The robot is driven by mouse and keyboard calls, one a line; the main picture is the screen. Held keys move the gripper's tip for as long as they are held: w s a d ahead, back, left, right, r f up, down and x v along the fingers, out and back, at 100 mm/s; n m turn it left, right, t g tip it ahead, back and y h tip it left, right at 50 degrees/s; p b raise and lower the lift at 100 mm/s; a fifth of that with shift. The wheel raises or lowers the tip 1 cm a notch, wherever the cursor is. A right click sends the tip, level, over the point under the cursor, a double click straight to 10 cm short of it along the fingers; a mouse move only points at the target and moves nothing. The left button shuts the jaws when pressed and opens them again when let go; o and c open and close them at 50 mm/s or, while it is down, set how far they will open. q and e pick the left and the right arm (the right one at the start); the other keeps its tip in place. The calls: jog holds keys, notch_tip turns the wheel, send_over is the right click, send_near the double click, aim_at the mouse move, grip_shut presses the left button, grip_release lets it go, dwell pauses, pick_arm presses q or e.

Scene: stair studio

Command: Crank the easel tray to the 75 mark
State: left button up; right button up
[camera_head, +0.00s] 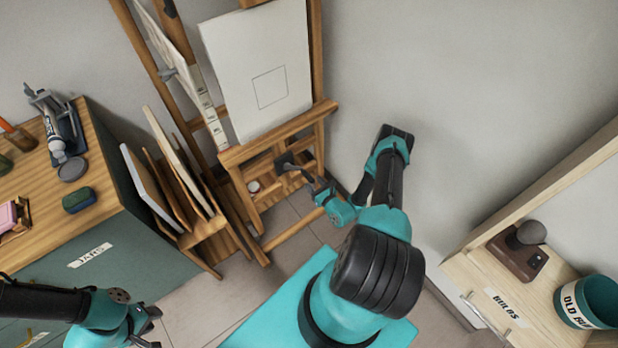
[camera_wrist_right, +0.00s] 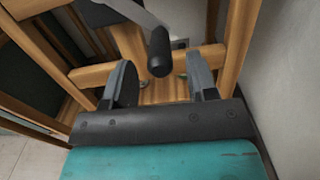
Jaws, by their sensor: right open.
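The wooden easel holds a white canvas (camera_head: 262,70) with a square drawn on it. The easel tray (camera_head: 275,134) is a wooden ledge under the canvas. A strip of small pale labels (camera_head: 207,108) runs along the left upright; its numbers are too small to read. The grey crank (camera_head: 286,161) sits below the tray. In the right wrist view its dark handle (camera_wrist_right: 159,54) hangs just beyond the fingertips, roughly centred between them. My right gripper (camera_wrist_right: 163,80) is open and empty around no visible object. My left gripper (camera_head: 148,328) is at the lower left, away from the easel; its jaws are unclear.
A teal cabinet (camera_head: 95,262) labelled JARS stands left, with tubes and a green box (camera_head: 78,200) on top. Boards lean in a rack (camera_head: 205,238) beside the easel. A pale drawer unit (camera_head: 480,300) and a teal bucket (camera_head: 597,300) are at right.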

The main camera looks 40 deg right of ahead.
aim_at(302, 170)
jog(key=shift+w+d, duration=0.15)
jog(key=shift+w, duration=0.9)
jog(key=shift+w+d, duration=0.15)
jog(key=shift+w, duration=0.85)
jog(key=shift+c, duration=0.2)
grip_shut()
